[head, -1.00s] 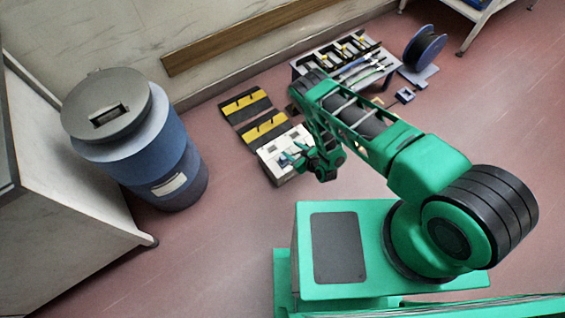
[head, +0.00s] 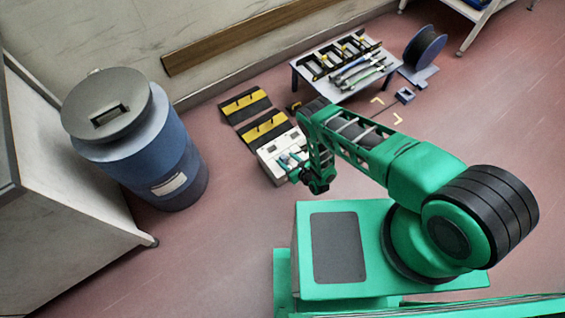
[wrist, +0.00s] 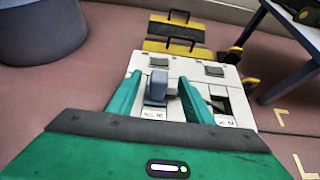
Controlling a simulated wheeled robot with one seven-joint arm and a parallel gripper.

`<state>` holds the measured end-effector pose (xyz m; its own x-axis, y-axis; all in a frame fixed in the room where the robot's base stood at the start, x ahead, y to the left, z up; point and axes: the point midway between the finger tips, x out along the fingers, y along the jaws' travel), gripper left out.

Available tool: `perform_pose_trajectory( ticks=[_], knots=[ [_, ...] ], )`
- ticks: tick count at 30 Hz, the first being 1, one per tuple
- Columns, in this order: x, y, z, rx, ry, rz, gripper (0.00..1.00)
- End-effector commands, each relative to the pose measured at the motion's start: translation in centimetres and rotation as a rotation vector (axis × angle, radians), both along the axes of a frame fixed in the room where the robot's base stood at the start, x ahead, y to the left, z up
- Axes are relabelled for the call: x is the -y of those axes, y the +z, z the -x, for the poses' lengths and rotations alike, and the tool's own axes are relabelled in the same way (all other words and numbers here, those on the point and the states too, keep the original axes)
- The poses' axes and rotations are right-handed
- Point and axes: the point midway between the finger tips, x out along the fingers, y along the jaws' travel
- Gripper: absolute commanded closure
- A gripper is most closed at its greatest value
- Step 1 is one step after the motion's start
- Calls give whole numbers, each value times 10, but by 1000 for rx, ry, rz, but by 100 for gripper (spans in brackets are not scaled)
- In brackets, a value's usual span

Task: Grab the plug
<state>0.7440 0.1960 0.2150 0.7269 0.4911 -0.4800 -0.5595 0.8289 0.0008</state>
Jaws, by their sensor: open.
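The plug (wrist: 157,86) is a blue-grey block standing on a white panel (wrist: 141,63) with several square dark-grey sockets or covers and small labels at its near edge. In the wrist view my gripper (wrist: 160,79) is open, with one teal finger to the left of the plug and one to the right. A gap shows between the plug and the right finger; the left finger is close to it, and I cannot tell if it touches. In the head view the white panel (head: 270,165) lies on the floor below my gripper (head: 286,161), and the plug is too small to tell apart there.
Black-and-yellow plates (head: 246,106) with handles lie behind the panel. A low table (head: 309,68) with rods and fittings stands behind right, with a cable reel (head: 424,47) beside it. A blue drum (head: 170,150) stands left. Floor in front of the panel is free.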

Motion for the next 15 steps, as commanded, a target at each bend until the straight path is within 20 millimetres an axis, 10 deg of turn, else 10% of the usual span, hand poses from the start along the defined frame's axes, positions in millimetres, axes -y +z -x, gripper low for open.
perform_pose_trajectory(
  ticks=[15],
  knots=[
    [-20, -21, -28, -2, -1, 2, 53]
  ],
)
